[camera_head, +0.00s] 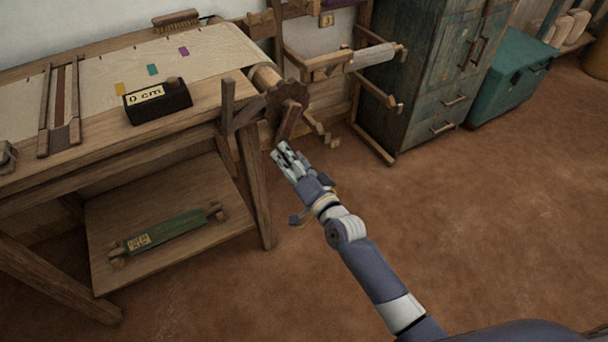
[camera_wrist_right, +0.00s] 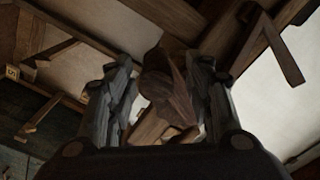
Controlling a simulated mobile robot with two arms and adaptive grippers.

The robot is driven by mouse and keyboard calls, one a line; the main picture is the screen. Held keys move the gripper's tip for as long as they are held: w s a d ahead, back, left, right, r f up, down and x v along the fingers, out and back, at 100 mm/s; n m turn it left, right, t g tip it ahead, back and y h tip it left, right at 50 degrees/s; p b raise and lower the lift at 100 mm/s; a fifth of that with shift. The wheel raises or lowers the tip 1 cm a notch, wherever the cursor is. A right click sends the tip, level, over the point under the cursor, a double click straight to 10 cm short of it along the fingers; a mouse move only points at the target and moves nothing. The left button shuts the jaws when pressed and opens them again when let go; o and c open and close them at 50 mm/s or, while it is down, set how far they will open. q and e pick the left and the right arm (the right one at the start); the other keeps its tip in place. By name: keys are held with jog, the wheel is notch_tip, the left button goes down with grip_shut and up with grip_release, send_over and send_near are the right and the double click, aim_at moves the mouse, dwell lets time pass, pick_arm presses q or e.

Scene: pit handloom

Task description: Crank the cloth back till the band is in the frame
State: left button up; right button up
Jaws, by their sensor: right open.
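The pale cloth (camera_head: 105,80) lies along the loom top and runs over a wooden roller (camera_head: 264,76) at its right end. Yellow, teal and purple marks show on it. A wooden frame (camera_head: 75,105) with a reddish-brown strip inside lies across the cloth at the left; I cannot tell which thing is the band. A dark toothed wheel (camera_head: 288,97) sits at the roller's end, with a wooden crank handle (camera_head: 289,120) below it. My right gripper (camera_head: 283,152) is open at the handle's lower end. In the right wrist view, wooden parts (camera_wrist_right: 165,95) show between its fingers (camera_wrist_right: 160,105); contact is unclear.
A black box (camera_head: 158,104) labelled "0 cm" stands on the loom's front beam. A green tool (camera_head: 170,230) lies on the lower shelf. A wooden rack (camera_head: 345,62), cabinet (camera_head: 425,75) and teal chest (camera_head: 512,75) stand behind. The floor at right is clear.

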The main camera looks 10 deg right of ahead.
jog(key=v, duration=1)
jog(key=shift+r, duration=0.1)
